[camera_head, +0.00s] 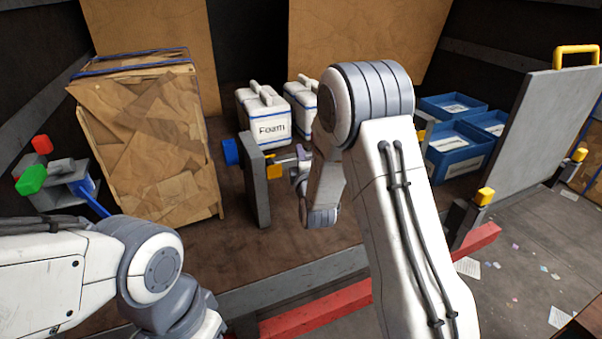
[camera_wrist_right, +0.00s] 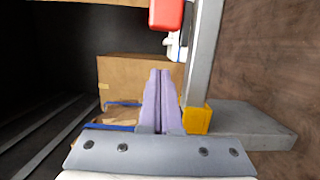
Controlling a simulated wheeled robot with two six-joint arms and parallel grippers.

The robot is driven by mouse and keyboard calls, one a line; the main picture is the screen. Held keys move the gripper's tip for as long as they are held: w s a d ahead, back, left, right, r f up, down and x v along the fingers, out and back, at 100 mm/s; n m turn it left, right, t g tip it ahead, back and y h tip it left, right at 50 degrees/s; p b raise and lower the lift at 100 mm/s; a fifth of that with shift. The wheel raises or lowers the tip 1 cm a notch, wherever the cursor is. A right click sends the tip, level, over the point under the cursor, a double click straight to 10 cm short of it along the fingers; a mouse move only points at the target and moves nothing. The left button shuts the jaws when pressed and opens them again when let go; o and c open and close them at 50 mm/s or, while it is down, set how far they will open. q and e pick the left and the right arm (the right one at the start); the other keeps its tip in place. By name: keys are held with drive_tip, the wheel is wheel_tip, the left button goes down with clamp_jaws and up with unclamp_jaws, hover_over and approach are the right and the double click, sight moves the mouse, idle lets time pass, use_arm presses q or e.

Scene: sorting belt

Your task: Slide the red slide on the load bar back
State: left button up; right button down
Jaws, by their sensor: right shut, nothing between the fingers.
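The red slide (camera_wrist_right: 167,13) shows at the top of the right wrist view, beside the grey load bar (camera_wrist_right: 205,45). In the head view I cannot make out the red slide; my right arm covers that area. A yellow block (camera_wrist_right: 197,119) sits at the near end of the bar by a grey plate (camera_wrist_right: 245,126); the plate stands upright in the head view (camera_head: 257,190). My right gripper (camera_wrist_right: 160,75) has its pale purple fingers together and empty, left of the bar and apart from the red slide. My left arm is at lower left; its fingers are out of view.
A large strapped cardboard crate (camera_head: 150,140) stands at left, beside a lever box with red and green knobs (camera_head: 32,180). White foam containers (camera_head: 264,115) stand behind the plate. Blue bins (camera_head: 455,150) and a tall grey panel (camera_head: 545,125) are at right.

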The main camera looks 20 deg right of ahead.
drive_tip(key=s+a+b, duration=0.1)
drive_tip(key=s+b, duration=0.1)
drive_tip(key=s, duration=0.4)
drive_tip(key=shift+s, duration=0.15)
